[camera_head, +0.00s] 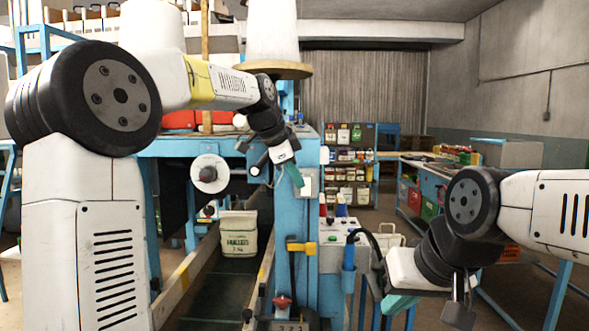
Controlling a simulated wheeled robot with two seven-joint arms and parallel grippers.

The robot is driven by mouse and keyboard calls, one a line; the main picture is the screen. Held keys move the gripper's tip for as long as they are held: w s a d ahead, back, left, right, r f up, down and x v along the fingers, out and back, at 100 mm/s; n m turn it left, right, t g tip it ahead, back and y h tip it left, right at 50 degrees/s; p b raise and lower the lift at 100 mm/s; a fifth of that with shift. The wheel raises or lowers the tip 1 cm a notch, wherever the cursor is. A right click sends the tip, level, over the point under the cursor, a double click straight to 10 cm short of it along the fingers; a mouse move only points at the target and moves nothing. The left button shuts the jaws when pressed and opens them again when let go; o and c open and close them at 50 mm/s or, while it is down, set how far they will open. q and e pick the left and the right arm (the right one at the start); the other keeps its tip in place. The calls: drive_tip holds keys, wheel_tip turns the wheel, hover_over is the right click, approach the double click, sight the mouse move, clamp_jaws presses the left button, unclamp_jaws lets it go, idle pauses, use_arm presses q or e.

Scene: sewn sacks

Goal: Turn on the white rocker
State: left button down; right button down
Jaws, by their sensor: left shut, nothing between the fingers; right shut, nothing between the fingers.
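A small pale switch box (308,182) is fixed to the front of the blue machine post, near the picture's middle. It looks like the place of the white rocker, but the rocker itself is too small to make out, and I cannot tell its position. My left gripper (296,177) is shut and empty, its teal fingertips pointing down just left of the box. I cannot tell whether they touch it. My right gripper (398,304) is shut and empty, low at the right, well away from the box.
A grey control box (343,236) with small knobs stands below the switch box. A labelled sack (239,233) stands in the conveyor trough at left. Shelves (348,165) stand behind.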

use_arm(q)
drive_tip(key=w+d+f, duration=0.1)
drive_tip(key=w+f, duration=0.2)
drive_tip(key=w, duration=0.2)
drive_tip(key=shift+w+d+f, duration=0.25)
drive_tip(key=shift+w+f, duration=0.15)
drive_tip(key=shift+w+f, duration=0.1)
drive_tip(key=shift+w, duration=0.15)
